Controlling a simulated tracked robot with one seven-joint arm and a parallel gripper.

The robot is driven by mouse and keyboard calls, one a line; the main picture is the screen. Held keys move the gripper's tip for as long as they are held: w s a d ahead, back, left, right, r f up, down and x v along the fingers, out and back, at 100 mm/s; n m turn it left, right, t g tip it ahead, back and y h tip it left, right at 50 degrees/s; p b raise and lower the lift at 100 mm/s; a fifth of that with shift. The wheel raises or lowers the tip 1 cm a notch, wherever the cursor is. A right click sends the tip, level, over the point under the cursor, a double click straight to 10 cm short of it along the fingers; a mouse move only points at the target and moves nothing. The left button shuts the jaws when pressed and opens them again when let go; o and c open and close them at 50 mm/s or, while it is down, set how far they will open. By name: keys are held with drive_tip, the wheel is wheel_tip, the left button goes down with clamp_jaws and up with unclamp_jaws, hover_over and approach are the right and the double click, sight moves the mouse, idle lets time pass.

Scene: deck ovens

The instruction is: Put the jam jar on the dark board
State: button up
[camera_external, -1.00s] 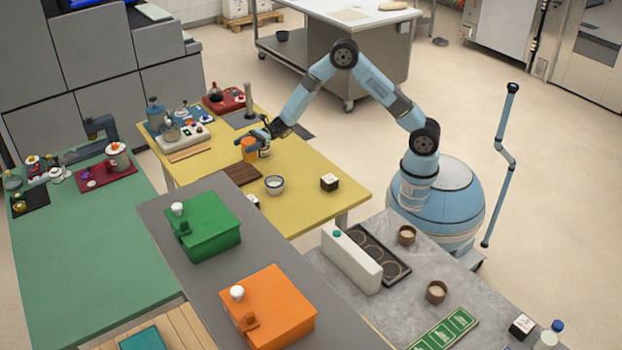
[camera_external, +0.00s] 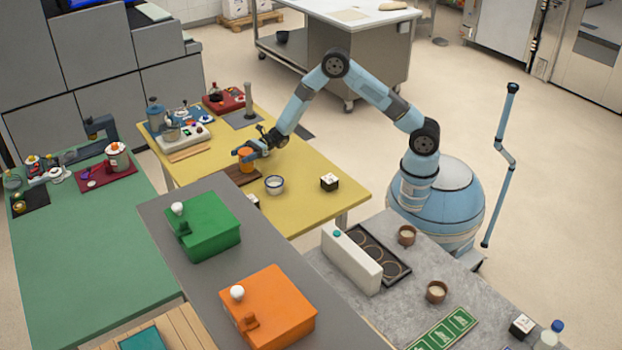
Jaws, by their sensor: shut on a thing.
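The orange jam jar (camera_external: 246,163) is between the fingers of my gripper (camera_external: 245,153), which is shut on it. The jar looks upright and overlaps the dark brown board (camera_external: 243,178) on the yellow table. I cannot tell whether its base touches the board or hangs just above it. The jar and gripper hide part of the board. My gripper reaches in from the right side.
A white and blue cup (camera_external: 274,185) stands right of the board, with a black and white cube (camera_external: 329,182) farther right. A light wooden board (camera_external: 189,152) and appliances lie to the left. The green box (camera_external: 204,226) stands on the grey counter in front.

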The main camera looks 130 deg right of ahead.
drive_tip(key=o, duration=1.4)
drive_tip(key=shift+r, duration=0.1)
drive_tip(key=s+d, duration=0.2)
drive_tip(key=s, duration=1)
drive_tip(key=w+a+r+n+g+y, duration=0.1)
drive_tip(key=a+r+n+g+y, duration=0.15)
drive_tip(key=a+r+n, duration=0.45)
drive_tip(key=w+a+r+n+g+y, duration=0.1)
drive_tip(key=a+r+n+g+y, duration=0.2)
drive_tip(key=a, duration=0.9)
drive_tip(key=s+a+r+n+g+y, duration=0.1)
drive_tip(key=s+a+r+n+g, duration=0.25)
drive_tip(key=a, duration=0.45)
drive_tip(key=s+a+r+n+g+y, duration=0.1)
drive_tip(key=s+a+r+n+g, duration=0.2)
drive_tip(key=a, duration=0.6)
drive_tip(key=s+a+r+n+g+h, duration=0.3)
drive_tip(key=s+a+r+n+h, duration=0.15)
drive_tip(key=s+a+n, duration=0.7)
drive_tip(key=s+d+r+n+t+h, duration=0.1)
drive_tip(key=s+r+n+h, duration=0.1)
drive_tip(key=s, duration=0.5)
drive_tip(key=s+r+n+t+h, duration=0.1)
drive_tip(key=s+n+h, duration=0.2)
drive_tip(key=s, duration=0.5)
drive_tip(key=shift+s+d+r+n+t+h, duration=0.15)
drive_tip(key=shift+d+r+n+t+h, duration=0.2)
drive_tip(key=shift+n, duration=0.35)
